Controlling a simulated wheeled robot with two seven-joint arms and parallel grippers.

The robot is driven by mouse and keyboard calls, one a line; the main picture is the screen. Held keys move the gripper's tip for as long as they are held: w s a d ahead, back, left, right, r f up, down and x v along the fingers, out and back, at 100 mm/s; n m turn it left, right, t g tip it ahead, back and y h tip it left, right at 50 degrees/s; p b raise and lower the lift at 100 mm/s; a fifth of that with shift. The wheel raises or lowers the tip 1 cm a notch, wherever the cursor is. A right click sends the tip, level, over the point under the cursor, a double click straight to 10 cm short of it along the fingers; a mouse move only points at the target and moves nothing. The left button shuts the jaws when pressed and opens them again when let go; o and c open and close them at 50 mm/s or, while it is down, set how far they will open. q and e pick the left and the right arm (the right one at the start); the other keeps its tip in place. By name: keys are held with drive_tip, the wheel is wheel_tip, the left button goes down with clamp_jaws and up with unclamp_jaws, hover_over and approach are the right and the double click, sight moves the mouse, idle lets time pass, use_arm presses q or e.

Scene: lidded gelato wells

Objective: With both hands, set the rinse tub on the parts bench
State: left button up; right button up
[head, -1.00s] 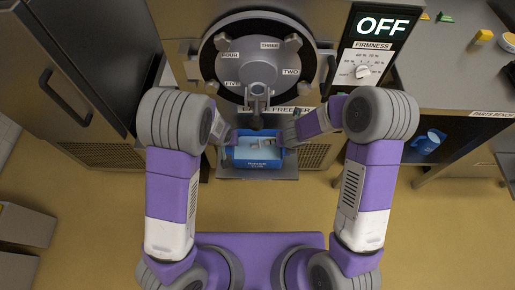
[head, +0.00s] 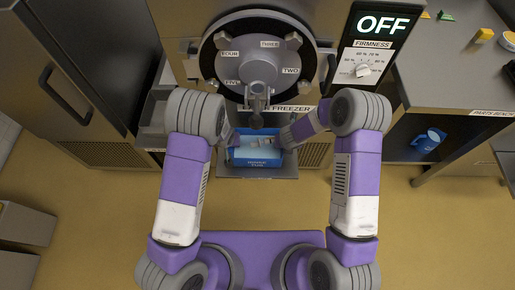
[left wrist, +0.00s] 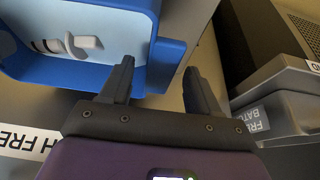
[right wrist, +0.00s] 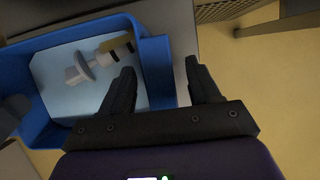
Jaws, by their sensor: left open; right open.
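The blue rinse tub (head: 257,163) sits on a small shelf below the round freezer door. It holds pale liquid and a few small parts, and its front label faces me. My left gripper (left wrist: 158,66) is open at the tub's left end; the blue side rim (left wrist: 168,52) lies between its fingertips or just beyond them. My right gripper (right wrist: 159,65) is open at the right end, with the blue end rim (right wrist: 156,62) similarly between its fingertips. Contact cannot be told. The parts bench (head: 450,75) stands at the right with its label on the front edge.
The freezer front (head: 270,70) rises behind the tub, with its OFF display (head: 382,24). A blue jug (head: 428,139) stands underneath.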

use_arm(q)
clamp_jaws()
use_arm(e)
clamp_jaws()
use_arm(q)
drive_tip(key=shift+r, duration=0.15)
use_arm(e)
drive_tip(key=shift+r, duration=0.1)
